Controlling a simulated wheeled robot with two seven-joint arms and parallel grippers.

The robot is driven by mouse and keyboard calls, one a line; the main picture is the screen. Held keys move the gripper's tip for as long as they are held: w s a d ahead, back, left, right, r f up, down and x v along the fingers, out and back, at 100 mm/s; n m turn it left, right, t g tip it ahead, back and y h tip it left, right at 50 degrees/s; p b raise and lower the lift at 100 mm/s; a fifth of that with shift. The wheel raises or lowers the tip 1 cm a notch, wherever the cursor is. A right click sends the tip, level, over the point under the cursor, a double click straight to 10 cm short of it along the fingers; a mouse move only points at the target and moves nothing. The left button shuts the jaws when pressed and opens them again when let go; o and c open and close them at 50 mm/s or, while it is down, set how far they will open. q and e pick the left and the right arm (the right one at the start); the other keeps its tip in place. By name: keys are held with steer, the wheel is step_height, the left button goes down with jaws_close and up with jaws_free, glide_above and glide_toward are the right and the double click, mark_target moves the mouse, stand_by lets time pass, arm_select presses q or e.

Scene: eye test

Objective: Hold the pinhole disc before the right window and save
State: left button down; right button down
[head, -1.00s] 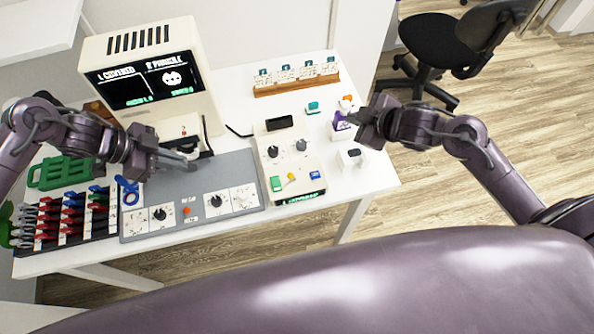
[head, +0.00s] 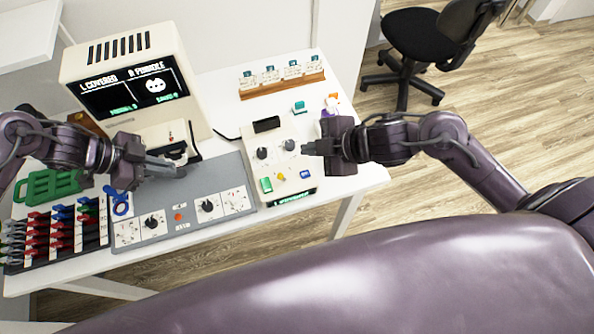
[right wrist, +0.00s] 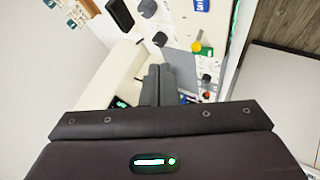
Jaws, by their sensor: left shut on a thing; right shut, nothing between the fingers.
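My left gripper (head: 182,172) is shut at the front of the cream eye-test machine (head: 168,112), beside the dark opening at its base. The pinhole disc is hard to make out at the fingertips. The machine's screen (head: 134,86) reads "L COVERED" and "R PINHOLE", with a white face-like picture on the right half. My right gripper (head: 306,148) is shut and empty, over the right side of the white control box (head: 290,165), near its dark knobs. The box carries a green button (head: 266,185), a yellow one (head: 281,177) and a blue one (head: 305,174). In the right wrist view the shut fingers (right wrist: 160,72) point towards the panels.
A grey panel (head: 222,178) with dials and a red button lies in front of the machine. A rack of coloured handles (head: 60,232) and a green holder (head: 48,186) stand at left. A wooden rack (head: 283,86) is behind. The table's right front corner is bare.

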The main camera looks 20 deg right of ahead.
mark_target(309, 175)
steer(key=shift+f, duration=4)
steer(key=shift+f, duration=0.15)
steer(key=shift+f, duration=0.25)
steer(key=shift+f, duration=0.4)
steer(key=shift+r, duration=0.8)
steer(key=shift+r, duration=2.5)
